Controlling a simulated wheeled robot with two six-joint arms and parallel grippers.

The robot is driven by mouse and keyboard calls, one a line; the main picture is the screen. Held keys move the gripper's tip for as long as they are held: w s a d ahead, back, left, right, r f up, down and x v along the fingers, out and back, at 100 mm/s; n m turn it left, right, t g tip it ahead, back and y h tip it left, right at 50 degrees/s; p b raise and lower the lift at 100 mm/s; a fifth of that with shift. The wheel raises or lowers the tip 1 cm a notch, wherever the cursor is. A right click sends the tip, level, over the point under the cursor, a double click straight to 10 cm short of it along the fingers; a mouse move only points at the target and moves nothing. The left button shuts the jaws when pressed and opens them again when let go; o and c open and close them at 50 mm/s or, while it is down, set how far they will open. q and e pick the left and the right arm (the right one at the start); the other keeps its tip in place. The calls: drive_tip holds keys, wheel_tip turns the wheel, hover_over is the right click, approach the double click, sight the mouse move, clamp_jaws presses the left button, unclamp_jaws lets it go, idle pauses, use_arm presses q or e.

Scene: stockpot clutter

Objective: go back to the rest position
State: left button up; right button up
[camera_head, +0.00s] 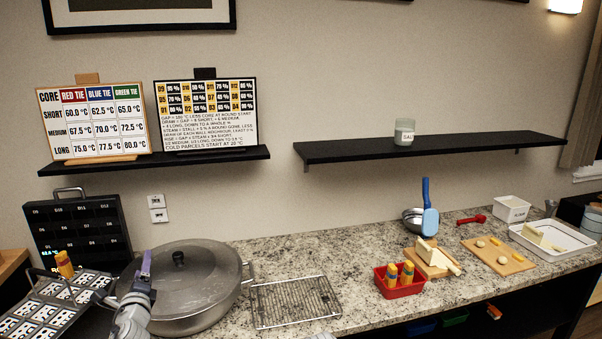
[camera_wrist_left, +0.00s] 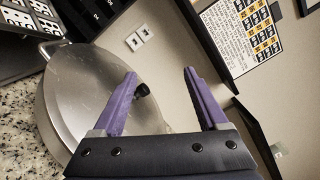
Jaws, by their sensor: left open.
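My left gripper (camera_head: 146,262) is raised in front of the large lidded stockpot (camera_head: 190,275) at the left of the counter. In the left wrist view its purple fingers (camera_wrist_left: 160,95) stand wide apart with nothing between them. The pot's grey lid (camera_wrist_left: 85,85) and dark knob show behind and beside the left finger there; I cannot tell how far the gripper is from the lid. The lid sits on the pot. My right gripper does not show clearly in either view.
A wire rack (camera_head: 295,302) lies right of the pot. A red bin (camera_head: 400,283) holds yellow-topped pieces. A tray of patterned cards (camera_head: 45,305) sits at the left, before a black panel (camera_head: 78,232). Wall shelves (camera_head: 430,147) hang above. The granite counter has free room behind the rack.

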use_arm(q)
drive_tip(key=s+d+f+n+g+h+b, duration=0.1)
drive_tip(key=s+d+f+n+g, duration=0.1)
drive_tip(key=d+f+n+g, duration=0.35)
drive_tip(key=s+d+f+n+g+b, duration=0.1)
drive_tip(key=s+d+f+n+g, duration=0.15)
drive_tip(key=d+f+n, duration=0.65)
drive_tip(key=s+d+f+g+h, duration=0.1)
drive_tip(key=s+d+f+g, duration=0.2)
drive_tip(key=s+d, duration=0.3)
drive_tip(key=s+d+f+n+g+h, duration=0.1)
drive_tip(key=s+d+f+g, duration=0.2)
drive_tip(key=s+d, duration=0.3)
drive_tip(key=s+d+f+n+g+h, duration=0.1)
drive_tip(key=s+d+f+g, duration=0.2)
drive_tip(key=d, duration=0.6)
drive_tip(key=s+f, duration=0.2)
drive_tip(key=s, duration=0.1)
drive_tip(key=shift+g+h+b, duration=0.3)
drive_tip(key=shift+h, duration=0.1)
drive_tip(key=shift+s+f, duration=0.1)
